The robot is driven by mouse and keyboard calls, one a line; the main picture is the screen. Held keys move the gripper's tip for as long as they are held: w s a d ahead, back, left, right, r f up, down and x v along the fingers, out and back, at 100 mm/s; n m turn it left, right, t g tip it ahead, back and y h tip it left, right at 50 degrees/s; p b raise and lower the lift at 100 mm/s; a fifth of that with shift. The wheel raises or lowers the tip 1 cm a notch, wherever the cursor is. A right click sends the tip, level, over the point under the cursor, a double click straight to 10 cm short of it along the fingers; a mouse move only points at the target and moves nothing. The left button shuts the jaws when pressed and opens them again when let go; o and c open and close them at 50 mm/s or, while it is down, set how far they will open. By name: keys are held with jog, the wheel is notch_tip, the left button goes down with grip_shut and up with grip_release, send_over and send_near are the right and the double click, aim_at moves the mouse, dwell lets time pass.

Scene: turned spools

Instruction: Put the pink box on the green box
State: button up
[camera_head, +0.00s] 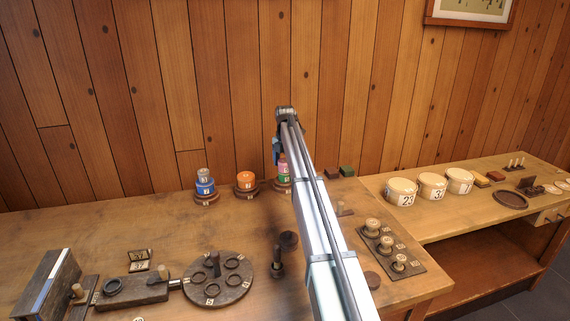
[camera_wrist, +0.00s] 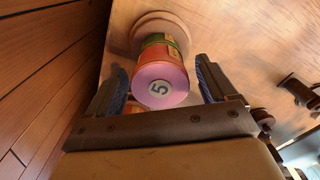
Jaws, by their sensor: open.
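The pink box (camera_head: 282,167) is a round box with a 5 on its top, which faces the wrist camera (camera_wrist: 160,88). It sits over the green box (camera_head: 284,177), whose band shows beneath it in the wrist view (camera_wrist: 158,39). Both are in one stack on a round wooden base (camera_wrist: 165,20). My gripper (camera_wrist: 160,66) is open, with one finger on each side of the stack. A gap shows beside the right finger; the left one is close. In the head view, my arm partly hides the stack and fingers (camera_head: 278,152).
Left of the stack stand an orange round box (camera_head: 246,178) and a blue round box (camera_head: 205,187) on their own bases. Dark red and green blocks (camera_head: 346,171) lie to the right. A dark round plate with rings (camera_head: 218,280) stands in front. The wooden wall is close behind.

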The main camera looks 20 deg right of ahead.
jog(key=shift+r, duration=0.1)
notch_tip(320, 180, up, 12)
dwell(0.5)
